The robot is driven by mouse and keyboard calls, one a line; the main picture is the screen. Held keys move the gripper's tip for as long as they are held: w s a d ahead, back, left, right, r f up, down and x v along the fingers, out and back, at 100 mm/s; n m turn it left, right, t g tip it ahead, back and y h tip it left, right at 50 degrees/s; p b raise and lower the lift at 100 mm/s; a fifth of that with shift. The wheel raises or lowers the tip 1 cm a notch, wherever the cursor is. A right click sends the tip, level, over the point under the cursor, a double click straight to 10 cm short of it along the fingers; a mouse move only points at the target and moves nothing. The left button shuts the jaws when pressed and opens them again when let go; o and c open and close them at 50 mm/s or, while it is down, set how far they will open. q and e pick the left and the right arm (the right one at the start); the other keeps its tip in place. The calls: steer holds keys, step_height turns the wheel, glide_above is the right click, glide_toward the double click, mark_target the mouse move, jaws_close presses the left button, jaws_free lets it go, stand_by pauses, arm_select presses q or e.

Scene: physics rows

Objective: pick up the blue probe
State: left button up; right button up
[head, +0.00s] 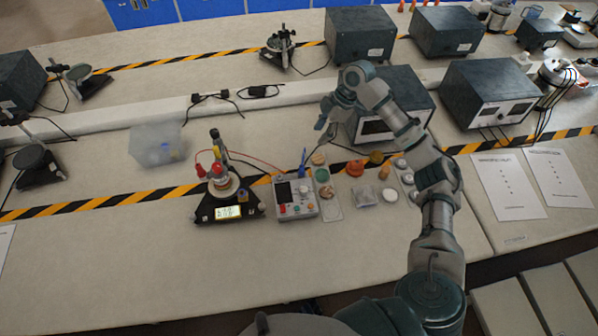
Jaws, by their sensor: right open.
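The blue probe (303,161) is small and thin and stands roughly upright behind the grey meter box (296,198), at the middle of the bench. My right gripper (325,128) is open, above and behind the probe and a little to its right, apart from it. Nothing shows between its fingers. The lower end of the probe is hard to make out. My left gripper is not in view.
A black stand with a lit display (228,212) and red-topped parts is left of the meter. Small dishes and an orange pot (355,168) lie to the right. A clear box (157,145) stands at left. The front bench is free.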

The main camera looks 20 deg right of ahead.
step_height(320, 180, down, 3)
steer(key=b, duration=0.1)
glide_above(302, 166)
steer(key=d, duration=0.2)
steer(key=f, duration=1)
steer(key=shift+s+a+b, duration=0.25)
steer(key=shift+s+b, duration=0.1)
steer(key=shift+b, duration=0.05)
steer(key=shift+a+f, duration=0.3)
steer(key=shift+f, duration=0.2)
steer(key=x, duration=0.2)
steer(key=d+x, duration=0.1)
steer(key=x, duration=0.1)
steer(key=shift+w+a+f, duration=0.15)
steer(key=shift+f, duration=0.35)
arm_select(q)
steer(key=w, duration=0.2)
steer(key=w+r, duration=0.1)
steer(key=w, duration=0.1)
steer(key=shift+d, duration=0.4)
arm_select(e)
steer(key=shift+a, duration=0.15)
jaws_close()
